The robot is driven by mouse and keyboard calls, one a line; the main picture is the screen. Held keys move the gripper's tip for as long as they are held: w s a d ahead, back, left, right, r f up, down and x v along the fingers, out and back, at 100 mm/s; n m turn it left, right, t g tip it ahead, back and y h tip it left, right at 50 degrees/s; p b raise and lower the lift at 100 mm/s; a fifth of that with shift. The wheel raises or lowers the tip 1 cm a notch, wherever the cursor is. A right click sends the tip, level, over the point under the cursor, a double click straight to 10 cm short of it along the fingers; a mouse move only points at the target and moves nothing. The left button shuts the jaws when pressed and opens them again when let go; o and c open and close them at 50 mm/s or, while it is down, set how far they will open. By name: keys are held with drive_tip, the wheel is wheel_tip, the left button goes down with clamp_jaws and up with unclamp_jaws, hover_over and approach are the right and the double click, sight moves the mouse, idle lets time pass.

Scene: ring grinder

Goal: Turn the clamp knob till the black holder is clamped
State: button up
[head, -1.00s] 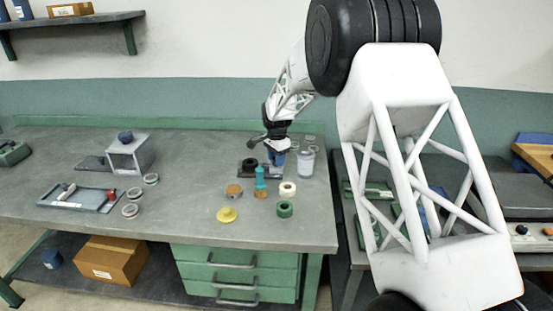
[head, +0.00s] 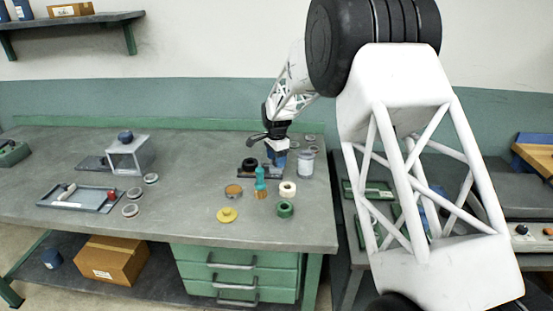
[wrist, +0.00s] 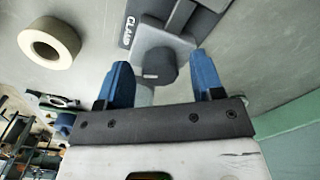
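In the wrist view the dark clamp knob (wrist: 155,65) sits between the two blue fingers of my gripper (wrist: 160,62), with a visible gap on each side. My gripper is open. The knob joins a grey block on the dark clamp base (wrist: 128,30), which bears a partly visible "CLAMP" label. In the head view my gripper (head: 279,158) is low over the right end of the clamp fixture. A black ring-shaped part, apparently the black holder (head: 250,163), is at the fixture's left end. The knob is hidden there by my gripper.
A clear jar (head: 306,164) stands close right of my gripper. A tray (head: 80,198) and grey stand (head: 130,155) are left.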

drive_tip(key=shift+r, duration=3.9)
